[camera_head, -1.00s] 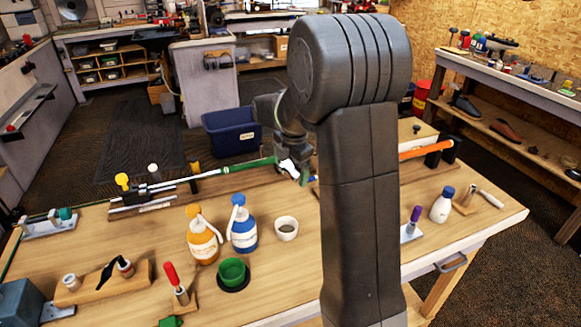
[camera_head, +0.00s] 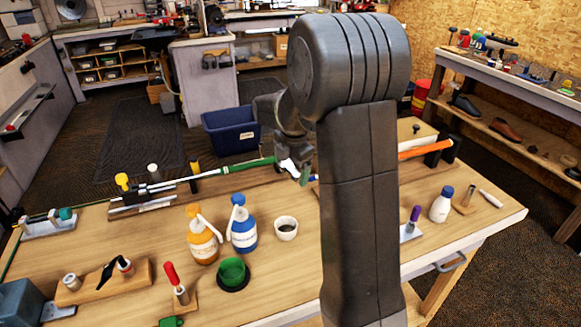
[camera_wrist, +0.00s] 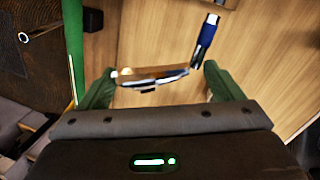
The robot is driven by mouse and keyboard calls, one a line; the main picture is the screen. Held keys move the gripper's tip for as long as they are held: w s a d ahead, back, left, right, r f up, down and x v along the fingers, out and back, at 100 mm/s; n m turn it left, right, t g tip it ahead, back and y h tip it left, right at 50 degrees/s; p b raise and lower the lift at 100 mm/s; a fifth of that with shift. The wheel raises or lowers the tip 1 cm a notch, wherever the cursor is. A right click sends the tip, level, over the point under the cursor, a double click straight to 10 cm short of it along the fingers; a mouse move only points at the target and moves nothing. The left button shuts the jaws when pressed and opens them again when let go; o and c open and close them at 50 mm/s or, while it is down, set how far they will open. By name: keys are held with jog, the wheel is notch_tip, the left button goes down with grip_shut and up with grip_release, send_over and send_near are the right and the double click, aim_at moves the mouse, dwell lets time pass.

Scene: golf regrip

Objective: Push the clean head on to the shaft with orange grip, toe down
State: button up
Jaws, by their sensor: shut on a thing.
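My gripper (camera_wrist: 160,76) has green fingers closed on a shiny silver club head (camera_wrist: 150,80), which lies across between the fingertips in the wrist view. In the head view my gripper (camera_head: 295,170) is over the back of the bench, with a pale bit of the head showing. The orange grip (camera_head: 425,148) rests in a dark support at the right; my arm hides the middle of its shaft. In the wrist view a blue and silver rod end (camera_wrist: 206,38) points towards the head, with a gap between. I cannot tell whether it belongs to the orange-gripped shaft or which way the toe faces.
A green-gripped shaft (camera_head: 250,164) lies along the bench to the left of my gripper. An orange bottle (camera_head: 203,240), a blue bottle (camera_head: 243,230) and a small white cup (camera_head: 286,229) stand in front.

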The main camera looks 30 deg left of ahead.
jog(key=shift+w+d, duration=0.65)
jog(key=shift+w, duration=0.15)
dwell(1.0)
jog(key=o, duration=1.1)
jog(key=shift+c, duration=0.2)
jog(key=c, duration=0.8)
jog(key=shift+w, duration=0.1)
jog(key=shift+w+d, duration=0.65)
jog(key=shift+w, duration=0.1)
